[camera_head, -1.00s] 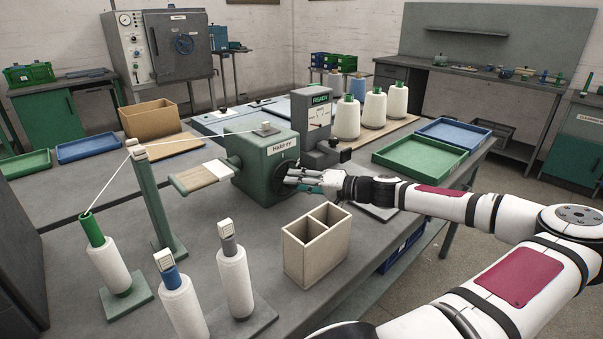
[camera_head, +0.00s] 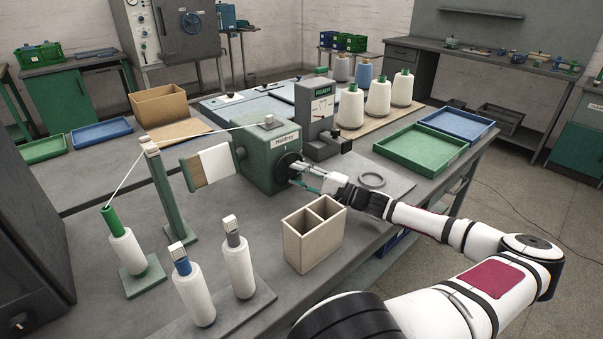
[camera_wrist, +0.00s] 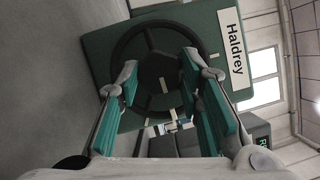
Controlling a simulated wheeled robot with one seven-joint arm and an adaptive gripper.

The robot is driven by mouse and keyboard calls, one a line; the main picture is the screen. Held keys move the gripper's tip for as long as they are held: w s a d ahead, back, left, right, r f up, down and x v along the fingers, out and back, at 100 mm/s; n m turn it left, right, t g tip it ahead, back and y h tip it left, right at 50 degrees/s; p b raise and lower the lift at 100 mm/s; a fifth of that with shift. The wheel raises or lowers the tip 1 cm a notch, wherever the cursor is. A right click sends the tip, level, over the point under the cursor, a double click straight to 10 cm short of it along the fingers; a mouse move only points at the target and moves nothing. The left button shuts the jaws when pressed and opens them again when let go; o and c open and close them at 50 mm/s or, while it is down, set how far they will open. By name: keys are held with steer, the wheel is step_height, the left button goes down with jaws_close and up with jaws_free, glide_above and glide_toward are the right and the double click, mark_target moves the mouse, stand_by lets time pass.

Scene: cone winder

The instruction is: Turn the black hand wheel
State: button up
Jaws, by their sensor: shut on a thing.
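The black hand wheel (camera_head: 287,163) is on the end face of the green Haldrey winder (camera_head: 262,170), partly hidden by my gripper (camera_head: 297,174) in the head view. In the wrist view the wheel (camera_wrist: 124,46) shows as a dark ring with a dark hub (camera_wrist: 158,68) and pale marks. My gripper (camera_wrist: 160,78) has its teal-padded fingers on either side of the hub and is shut on the wheel.
A beige two-part box (camera_head: 314,234) stands just in front of my gripper. A grey ring (camera_head: 371,180) lies on a plate behind my forearm. Yarn cones (camera_head: 378,96), a green tray (camera_head: 421,148) and several bobbins (camera_head: 238,266) stand around the bench.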

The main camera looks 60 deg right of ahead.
steer(key=shift+d+f+m, duration=0.1)
steer(key=shift+m, duration=0.2)
steer(key=o, duration=1.2)
steer(key=shift+c, duration=0.2)
steer(key=s, duration=0.4)
steer(key=s+d+f, duration=0.1)
steer(key=s, duration=0.7)
steer(key=shift+d+f, duration=0.2)
steer(key=shift+d, duration=0.1)
steer(key=shift+w, duration=0.1)
